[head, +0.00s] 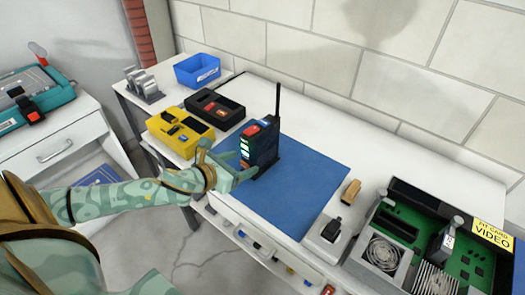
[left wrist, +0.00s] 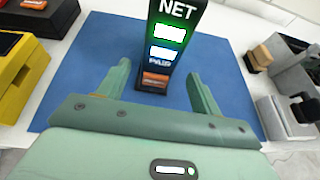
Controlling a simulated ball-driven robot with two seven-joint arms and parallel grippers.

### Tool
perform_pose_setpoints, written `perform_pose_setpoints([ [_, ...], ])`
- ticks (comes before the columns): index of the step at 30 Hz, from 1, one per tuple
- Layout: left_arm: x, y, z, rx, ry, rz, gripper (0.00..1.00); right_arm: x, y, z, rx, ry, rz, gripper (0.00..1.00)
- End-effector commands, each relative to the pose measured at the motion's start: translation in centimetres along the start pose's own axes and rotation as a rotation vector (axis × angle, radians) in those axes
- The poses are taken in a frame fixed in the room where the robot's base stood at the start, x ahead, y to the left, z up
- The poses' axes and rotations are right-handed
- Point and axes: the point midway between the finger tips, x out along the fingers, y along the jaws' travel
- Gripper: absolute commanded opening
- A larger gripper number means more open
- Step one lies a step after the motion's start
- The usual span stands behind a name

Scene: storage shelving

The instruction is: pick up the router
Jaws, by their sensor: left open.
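The router (head: 260,143) is a dark upright box with a tall black antenna, glowing green panels and a red part on top. It stands on a blue mat (head: 290,195) on the white bench. In the left wrist view the router (left wrist: 169,45) shows its front, with "NET" lettering and an orange part low down. My left gripper (head: 228,168) is at the router's near left side in the head view. In the left wrist view its two fingers (left wrist: 160,85) are spread, with the router ahead between them. Whether they touch it cannot be told. My right gripper is not in view.
A yellow case (head: 180,131), a black case (head: 215,108) and a blue bin (head: 197,70) stand left of the router. An open computer case (head: 430,245) is at the right, with a small black-and-grey device (head: 331,231) beside it. The mat's front part is clear.

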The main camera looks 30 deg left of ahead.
Motion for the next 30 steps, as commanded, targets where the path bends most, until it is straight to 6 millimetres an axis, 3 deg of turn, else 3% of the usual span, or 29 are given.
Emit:
perform_pose_setpoints([
  [8, 2.7, 0.1, 0.0, -0.002, 0.0, 0.0, 0.65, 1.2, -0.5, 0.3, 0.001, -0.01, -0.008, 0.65],
  [15, 6.5, 0.3, 0.1, -0.003, 0.001, 0.0, 0.65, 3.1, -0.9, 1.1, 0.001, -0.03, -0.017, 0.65],
  [24, 7.1, 0.3, 0.4, -0.001, 0.001, -0.001, 0.65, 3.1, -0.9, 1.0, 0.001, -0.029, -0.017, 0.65],
  [26, 7.1, 0.3, 0.4, -0.001, 0.001, -0.001, 0.52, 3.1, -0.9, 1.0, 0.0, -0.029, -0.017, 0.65],
  [30, 7.1, 0.3, 0.4, -0.001, 0.001, -0.001, 0.13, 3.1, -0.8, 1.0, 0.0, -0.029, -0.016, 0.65],
])
